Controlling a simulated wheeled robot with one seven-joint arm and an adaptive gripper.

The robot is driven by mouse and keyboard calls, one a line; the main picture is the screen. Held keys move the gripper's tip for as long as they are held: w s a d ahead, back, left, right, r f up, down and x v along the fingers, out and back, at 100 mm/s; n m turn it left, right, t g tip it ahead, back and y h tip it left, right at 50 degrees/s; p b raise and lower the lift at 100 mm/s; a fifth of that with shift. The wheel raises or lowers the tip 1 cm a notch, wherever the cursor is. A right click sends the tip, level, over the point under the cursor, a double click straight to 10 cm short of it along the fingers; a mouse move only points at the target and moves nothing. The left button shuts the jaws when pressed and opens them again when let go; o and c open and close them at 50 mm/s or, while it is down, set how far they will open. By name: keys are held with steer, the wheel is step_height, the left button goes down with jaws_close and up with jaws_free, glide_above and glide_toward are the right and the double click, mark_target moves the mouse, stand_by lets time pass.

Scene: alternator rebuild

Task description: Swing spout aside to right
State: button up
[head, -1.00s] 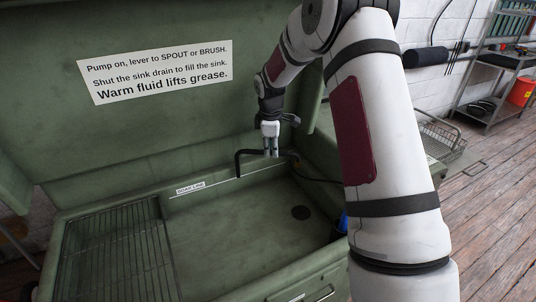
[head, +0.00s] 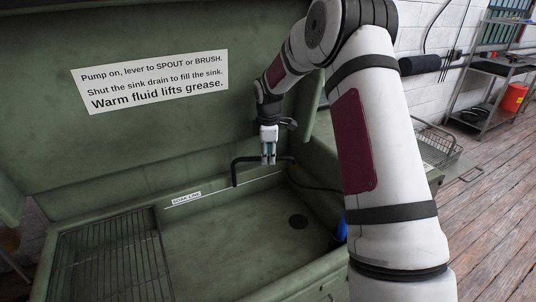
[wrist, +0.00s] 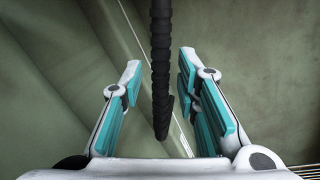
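The black spout (head: 235,173) stands at the back of the green sink, with its bent end hanging down to the left. My gripper (head: 268,161) is over the spout's horizontal part, fingers pointing down. In the wrist view, the dark ribbed spout (wrist: 160,70) runs between the two teal-padded fingers of my gripper (wrist: 160,72). The fingers are open, with a visible gap on each side of it. The far end of the spout's arm is partly hidden behind my gripper in the head view.
A blue item (head: 342,228) is at the sink's right edge, partly hidden by my arm. A wire basket (head: 438,147) sits further right. The sink basin is otherwise empty.

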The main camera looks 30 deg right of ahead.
step_height(320, 180, up, 12)
steer(key=s+a, duration=0.1)
steer(key=s, duration=0.1)
steer(key=shift+f, duration=0.15)
stand_by(0.5)
steer(key=shift+s, duration=0.1)
steer(key=s+a+r+m, duration=0.2)
steer(key=s+a+r, duration=0.15)
steer(key=s, duration=0.25)
steer(key=s+a+r+m+t, duration=0.1)
steer(key=s+a+r+m, duration=0.1)
steer(key=s+a+r, duration=0.3)
steer(key=s+a+r+m, duration=0.1)
steer(key=s+r+m, duration=0.15)
steer(key=s, duration=0.45)
steer(key=s+a+f+m, duration=0.1)
steer(key=s+a+m, duration=0.1)
steer(key=s, duration=0.8)
steer(key=s+a+f+m+t, duration=0.1)
steer(key=s+a+f+m, duration=0.1)
steer(key=s, duration=0.8)
steer(key=a+m, duration=0.1)
steer(key=m, duration=0.1)
steer(key=shift+s+a+f+m+y, duration=0.2)
steer(key=shift+s+a+m+y, duration=0.1)
steer(key=shift+m+y, duration=0.1)
